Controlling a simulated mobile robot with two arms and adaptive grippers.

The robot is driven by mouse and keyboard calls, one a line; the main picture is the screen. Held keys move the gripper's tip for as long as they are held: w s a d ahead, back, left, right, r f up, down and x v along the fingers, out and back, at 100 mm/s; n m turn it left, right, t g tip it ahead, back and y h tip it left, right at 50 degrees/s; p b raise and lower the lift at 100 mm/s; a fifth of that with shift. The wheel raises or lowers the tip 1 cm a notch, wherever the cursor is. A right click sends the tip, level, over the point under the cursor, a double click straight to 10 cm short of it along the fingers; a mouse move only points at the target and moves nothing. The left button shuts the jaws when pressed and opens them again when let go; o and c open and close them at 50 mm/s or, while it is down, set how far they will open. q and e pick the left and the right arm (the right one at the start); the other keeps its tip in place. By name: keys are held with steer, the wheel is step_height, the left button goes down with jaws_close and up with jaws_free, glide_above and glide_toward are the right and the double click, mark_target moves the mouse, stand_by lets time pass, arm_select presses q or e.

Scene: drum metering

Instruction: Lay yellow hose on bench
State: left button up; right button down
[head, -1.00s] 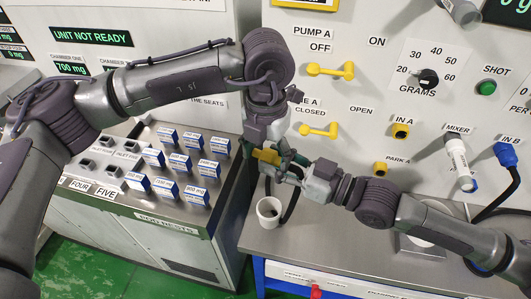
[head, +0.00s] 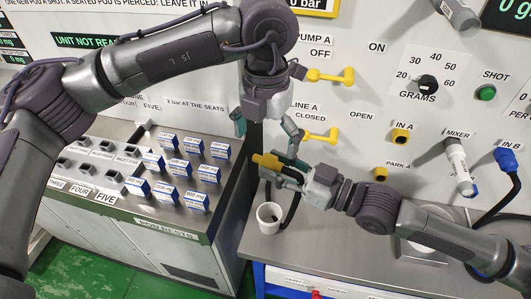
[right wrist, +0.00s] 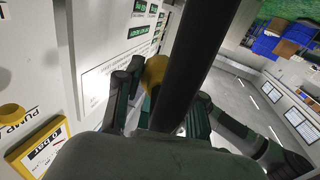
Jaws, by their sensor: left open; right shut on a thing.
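The yellow hose's yellow end fitting (head: 266,160) is held above the bench (head: 330,243), near its left end. My right gripper (head: 286,168) is shut on it. The fitting also shows in the right wrist view (right wrist: 154,72), between the fingers of my right gripper (right wrist: 158,100). A black hose (head: 291,211) hangs below the gripper beside a white cup, and a thick black length (right wrist: 198,55) crosses the wrist view close to the camera. My left gripper (head: 269,128) is open and empty, pointing down just above the yellow fitting. Part of the fitting is hidden by the right fingers.
A white cup (head: 269,217) stands on the bench below the right gripper. Yellow valve handles (head: 330,76) and the yellow ports IN A (head: 401,136) and PARK A (head: 381,173) are on the panel behind. The bench front beside the cup is clear.

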mark_target(266, 160)
steer(key=shift+r, duration=0.1)
arm_select(q)
step_height(266, 160, up, 6)
arm_select(e)
steer(key=shift+g, duration=0.3)
steer(key=shift+n+y, duration=0.3)
steer(key=shift+n, duration=0.1)
